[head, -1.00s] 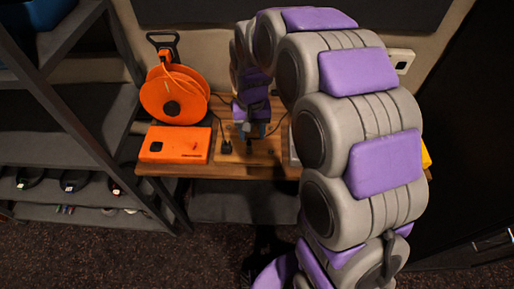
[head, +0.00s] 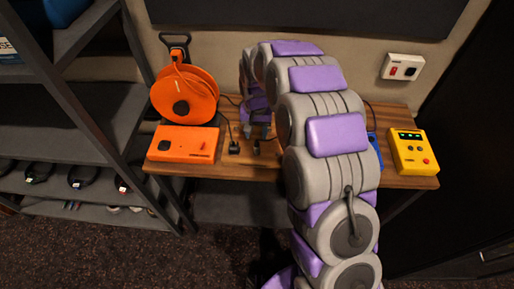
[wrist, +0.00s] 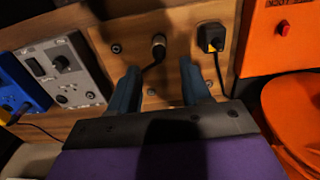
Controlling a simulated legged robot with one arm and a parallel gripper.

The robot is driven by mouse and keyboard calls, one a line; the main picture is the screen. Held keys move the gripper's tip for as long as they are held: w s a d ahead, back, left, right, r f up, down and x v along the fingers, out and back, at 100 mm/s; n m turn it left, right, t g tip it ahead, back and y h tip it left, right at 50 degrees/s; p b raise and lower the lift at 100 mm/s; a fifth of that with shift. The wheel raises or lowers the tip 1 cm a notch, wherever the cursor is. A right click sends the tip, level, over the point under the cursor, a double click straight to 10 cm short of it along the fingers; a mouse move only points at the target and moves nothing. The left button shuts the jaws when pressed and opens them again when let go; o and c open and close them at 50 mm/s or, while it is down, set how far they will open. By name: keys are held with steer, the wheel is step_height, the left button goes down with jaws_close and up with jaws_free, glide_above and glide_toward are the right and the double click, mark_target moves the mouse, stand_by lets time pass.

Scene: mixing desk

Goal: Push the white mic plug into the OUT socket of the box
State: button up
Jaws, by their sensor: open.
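My gripper (wrist: 160,90) is open, with its two blue fingers pointing at a wooden panel in the wrist view. A dark plug with a metallic end (wrist: 158,43) and a black cable lies ahead, between the lines of the fingers and apart from them. I cannot tell whether it is the white mic plug; no clearly white plug shows. A grey box (wrist: 88,68) with a knob, a switch and round sockets is left of the fingers; its labels are too small to read, so the OUT socket is not certain. In the head view my gripper (head: 258,130) is low over the desk.
A black plug with yellow (wrist: 211,37) sits right of the fingers. A blue box (wrist: 22,82) stands beside the grey one. In the head view an orange box (head: 184,145), orange cable reel (head: 184,95) and yellow box (head: 413,152) stand on the wooden desk (head: 225,171).

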mark_target(257, 143)
steer(key=shift+f, duration=0.15)
steer(key=shift+f+b, duration=0.9)
steer(key=shift+f, duration=3.5)
steer(key=shift+p, duration=0.4)
steer(key=shift+c, duration=0.2)
jaws_close()
steer(key=shift+r, duration=0.2)
steer(key=shift+r+p, duration=0.9)
steer(key=shift+r, duration=1.95)
